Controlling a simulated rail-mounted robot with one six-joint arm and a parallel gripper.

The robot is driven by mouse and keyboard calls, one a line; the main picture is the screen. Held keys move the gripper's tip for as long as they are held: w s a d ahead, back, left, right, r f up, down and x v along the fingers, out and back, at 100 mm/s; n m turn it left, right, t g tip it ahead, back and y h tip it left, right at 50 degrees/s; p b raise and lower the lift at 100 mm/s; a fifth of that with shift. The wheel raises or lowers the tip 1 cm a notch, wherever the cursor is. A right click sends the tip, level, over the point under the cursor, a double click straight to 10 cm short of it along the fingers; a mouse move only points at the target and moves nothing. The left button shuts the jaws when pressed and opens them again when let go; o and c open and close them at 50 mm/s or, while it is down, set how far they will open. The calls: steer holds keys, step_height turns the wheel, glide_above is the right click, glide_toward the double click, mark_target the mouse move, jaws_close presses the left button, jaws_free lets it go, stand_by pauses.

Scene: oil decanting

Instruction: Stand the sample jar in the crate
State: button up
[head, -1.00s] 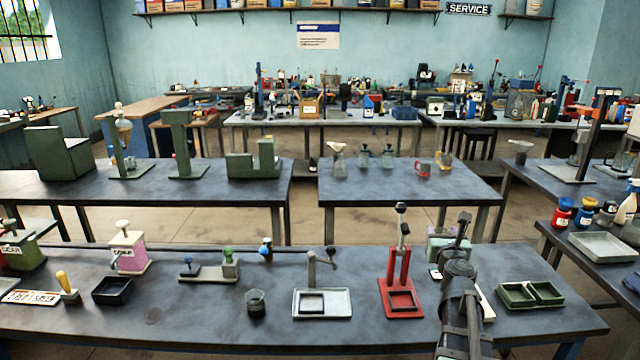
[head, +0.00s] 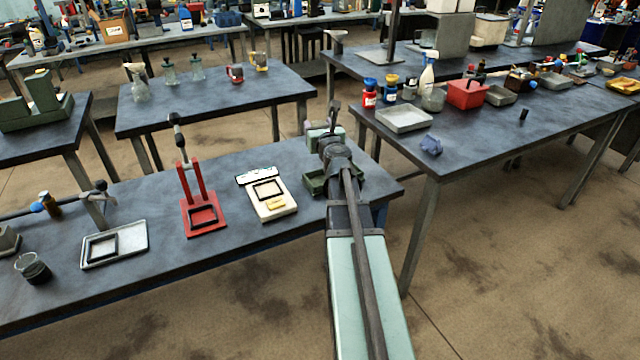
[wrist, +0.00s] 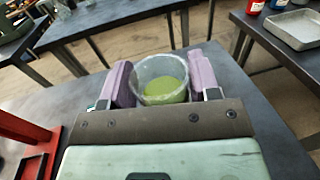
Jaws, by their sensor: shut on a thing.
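The sample jar (wrist: 162,80) is a clear, round, open-topped vessel with yellow-green liquid at its bottom. In the wrist view it sits between the purple pads of my gripper (wrist: 165,85), which is shut on it. The jar looks roughly upright. In the head view my gripper (head: 325,132) is above the right end of the front table, and the jar cannot be made out there.
A green divided tray (head: 317,184) lies partly hidden behind my arm. A red press (head: 203,205) stands on the front table. A floor gap separates the tables.

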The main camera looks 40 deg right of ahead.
step_height(320, 180, down, 15)
steer(key=b, duration=1.1)
steer(key=shift+r+b, duration=0.2)
steer(key=shift+b, duration=0.2)
steer(key=shift+r, duration=0.3)
steer(key=shift+f, duration=0.25)
steer(key=o, duration=1.1)
steer(key=shift+r, duration=0.1)
